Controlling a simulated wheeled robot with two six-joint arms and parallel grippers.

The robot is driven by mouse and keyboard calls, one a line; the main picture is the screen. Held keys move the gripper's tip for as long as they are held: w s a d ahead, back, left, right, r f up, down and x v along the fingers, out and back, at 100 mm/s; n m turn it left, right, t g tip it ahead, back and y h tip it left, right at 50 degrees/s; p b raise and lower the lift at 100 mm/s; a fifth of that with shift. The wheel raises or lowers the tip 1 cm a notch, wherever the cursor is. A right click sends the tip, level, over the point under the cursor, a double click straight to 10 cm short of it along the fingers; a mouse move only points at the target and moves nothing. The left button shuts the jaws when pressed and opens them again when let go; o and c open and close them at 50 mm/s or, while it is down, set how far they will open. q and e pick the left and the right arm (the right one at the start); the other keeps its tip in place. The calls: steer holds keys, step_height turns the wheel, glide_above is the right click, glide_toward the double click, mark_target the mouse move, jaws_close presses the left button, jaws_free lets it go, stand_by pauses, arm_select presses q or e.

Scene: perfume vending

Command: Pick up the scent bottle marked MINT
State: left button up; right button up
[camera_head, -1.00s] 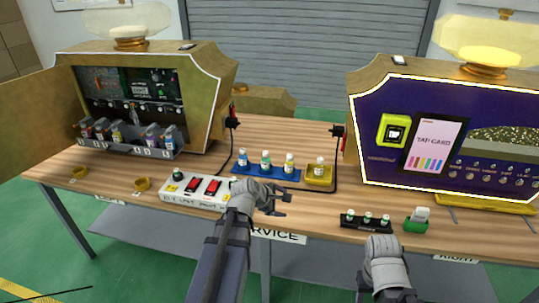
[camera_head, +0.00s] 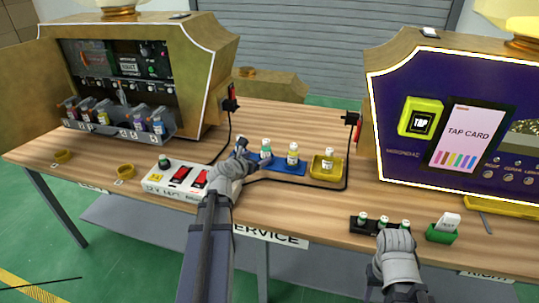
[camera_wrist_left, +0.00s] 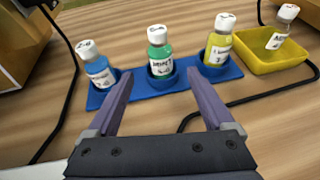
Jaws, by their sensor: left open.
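A green bottle (camera_head: 266,150) with a white cap stands in the middle cup of the blue rack (camera_head: 285,168). In the left wrist view its label on the green bottle (camera_wrist_left: 160,60) seems to read MINT, though it is small. A blue bottle (camera_wrist_left: 97,68) stands to its left and a yellow bottle (camera_wrist_left: 219,45) to its right. My left gripper (camera_head: 241,153) is open and empty at the rack's left part, partly covering the blue bottle. In the left wrist view its fingers (camera_wrist_left: 160,82) point towards the green bottle, one on either side of its line.
A yellow tray (camera_wrist_left: 275,62) with a pale bottle stands right of the rack. A white switch box (camera_head: 150,186) lies near my left arm, and a black cable (camera_head: 340,186) runs past. My right gripper (camera_head: 395,243) is by a black holder (camera_head: 360,226) with small bottles.

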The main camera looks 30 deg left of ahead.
mark_target(264, 151)
arm_select(q)
steer(key=shift+w, duration=0.15)
steer(key=shift+b+x, duration=0.45)
steer(key=shift+x, duration=0.9)
steer(key=shift+w, duration=0.45)
steer(key=x, duration=0.3)
steer(key=b+x, duration=0.1)
steer(key=shift+w+r, duration=0.3)
steer(key=shift+c, duration=0.2)
jaws_close()
